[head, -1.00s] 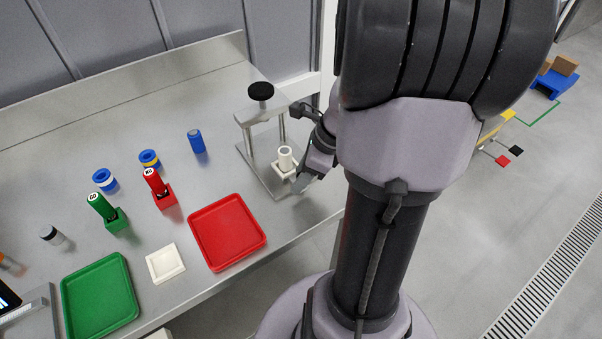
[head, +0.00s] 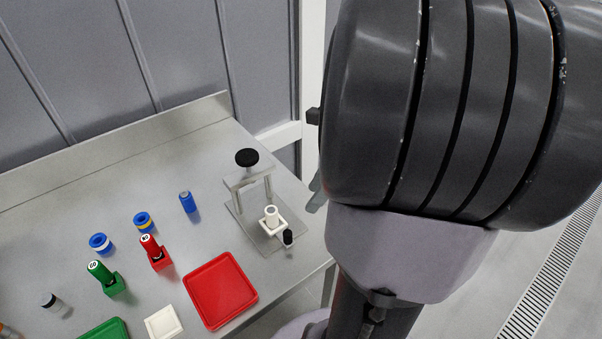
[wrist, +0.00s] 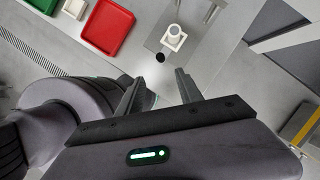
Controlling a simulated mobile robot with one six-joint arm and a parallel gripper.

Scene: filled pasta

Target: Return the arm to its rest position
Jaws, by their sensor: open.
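My gripper (wrist: 158,92) is open and empty in the wrist view, its two fingers apart with floor and the table edge beyond them. In the head view my arm fills the right side and hides most of the gripper; a grey finger-like part (head: 316,194) shows at the arm's left edge. The arm is raised and folded beside the table's right end, clear of the press stand (head: 243,182) with its black knob. A white square holder with a cylinder (head: 271,217) stands on the stand's base.
The steel table (head: 190,240) holds a red tray (head: 220,290), a green tray (head: 106,330), a white dish (head: 163,322), red (head: 153,252) and green (head: 104,278) marked holders, blue rings and a blue cylinder (head: 187,202). A small black-topped item (head: 288,238) is by the stand. A wall stands behind.

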